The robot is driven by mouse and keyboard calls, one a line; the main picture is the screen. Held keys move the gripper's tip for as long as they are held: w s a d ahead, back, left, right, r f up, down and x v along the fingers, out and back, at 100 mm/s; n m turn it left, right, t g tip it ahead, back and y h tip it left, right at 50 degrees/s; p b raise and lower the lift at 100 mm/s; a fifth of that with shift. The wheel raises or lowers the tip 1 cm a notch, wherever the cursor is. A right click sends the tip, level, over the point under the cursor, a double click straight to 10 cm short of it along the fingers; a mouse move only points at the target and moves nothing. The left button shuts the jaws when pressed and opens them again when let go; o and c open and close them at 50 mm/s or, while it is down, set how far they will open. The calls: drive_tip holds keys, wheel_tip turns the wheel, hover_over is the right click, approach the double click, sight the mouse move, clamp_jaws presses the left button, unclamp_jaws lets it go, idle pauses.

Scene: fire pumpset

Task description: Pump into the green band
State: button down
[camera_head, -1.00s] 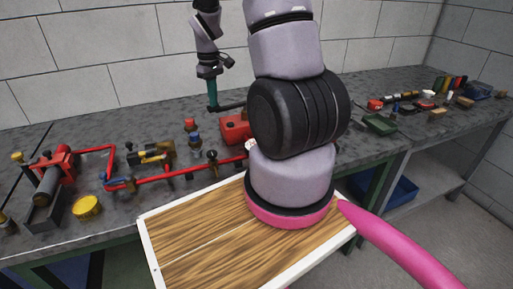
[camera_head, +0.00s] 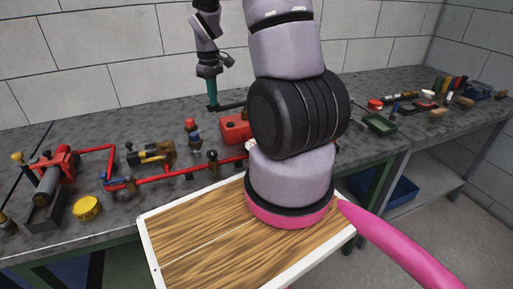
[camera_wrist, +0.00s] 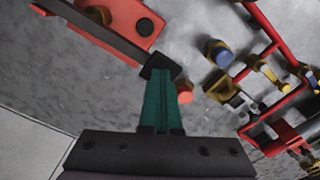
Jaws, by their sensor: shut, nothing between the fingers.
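The red hand pump (camera_head: 235,129) stands on the grey bench, partly behind my arm. It also shows in the wrist view (camera_wrist: 122,22). Its dark lever (camera_head: 231,105) sticks out to the left, and it crosses the upper left of the wrist view (camera_wrist: 95,32). My gripper (camera_head: 212,104) has green fingers pointing down at the lever's free end. In the wrist view the fingertips (camera_wrist: 161,72) meet the dark block at that end, apparently touching it. The fingers are shut with nothing between them. I cannot make out a gauge face or green band.
Red piping (camera_head: 170,177) with valves runs along the bench left of the pump. A yellow round cap (camera_head: 87,208) lies near the front edge. A green tray (camera_head: 380,123) and small parts lie to the right. A wooden board (camera_head: 200,235) with white edges is in front.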

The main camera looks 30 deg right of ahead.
sight(214, 109)
drive_tip(key=shift+f, duration=2.15)
drive_tip(key=shift+r, duration=2.7)
drive_tip(key=shift+f, duration=2.7)
drive_tip(key=shift+r, duration=2.7)
drive_tip(key=shift+r, duration=3)
